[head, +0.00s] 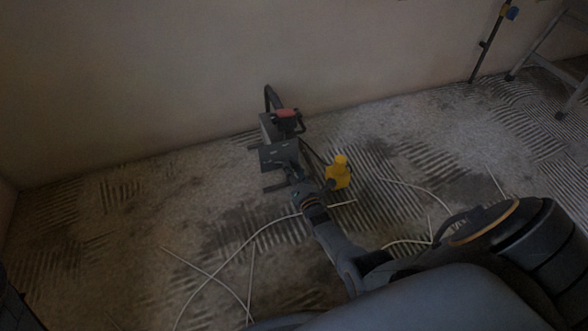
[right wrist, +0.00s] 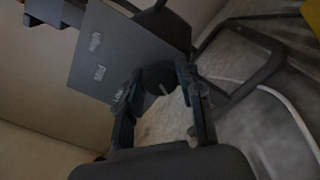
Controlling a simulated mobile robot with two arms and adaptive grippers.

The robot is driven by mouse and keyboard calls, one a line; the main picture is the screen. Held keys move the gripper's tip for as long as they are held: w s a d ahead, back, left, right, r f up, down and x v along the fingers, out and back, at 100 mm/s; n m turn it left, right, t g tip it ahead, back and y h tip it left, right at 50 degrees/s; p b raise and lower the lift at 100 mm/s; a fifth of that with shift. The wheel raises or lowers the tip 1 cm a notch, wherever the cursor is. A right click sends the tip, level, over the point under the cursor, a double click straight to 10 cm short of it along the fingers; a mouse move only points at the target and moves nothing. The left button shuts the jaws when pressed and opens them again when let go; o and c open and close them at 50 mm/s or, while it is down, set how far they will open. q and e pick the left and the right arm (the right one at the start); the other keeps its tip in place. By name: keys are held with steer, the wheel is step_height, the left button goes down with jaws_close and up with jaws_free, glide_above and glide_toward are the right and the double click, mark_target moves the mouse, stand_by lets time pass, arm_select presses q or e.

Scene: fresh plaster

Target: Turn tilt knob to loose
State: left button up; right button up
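The tilt knob (right wrist: 160,76) is a dark round knob with a pale pointer mark, beside a dark plate (right wrist: 105,50) with several pale labels, too blurred to read surely. My right gripper (right wrist: 160,72) has one finger on each side of the knob, and the knob fills the gap between the fingertips. In the head view the device with the plate (head: 275,153) stands on the floor near the wall. My right gripper (head: 296,176) reaches it from the front; the knob is too small and dark to make out there. My left gripper is not in view.
A yellow object (head: 338,172) stands right of the device, and a red part (head: 287,114) tops its rear. Pale cables (head: 250,245) lie on the striped floor. A ladder (head: 545,50) stands at the far right. The left floor is clear.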

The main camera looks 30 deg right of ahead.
steer(key=shift+o, duration=1.4)
steer(key=shift+r, duration=5)
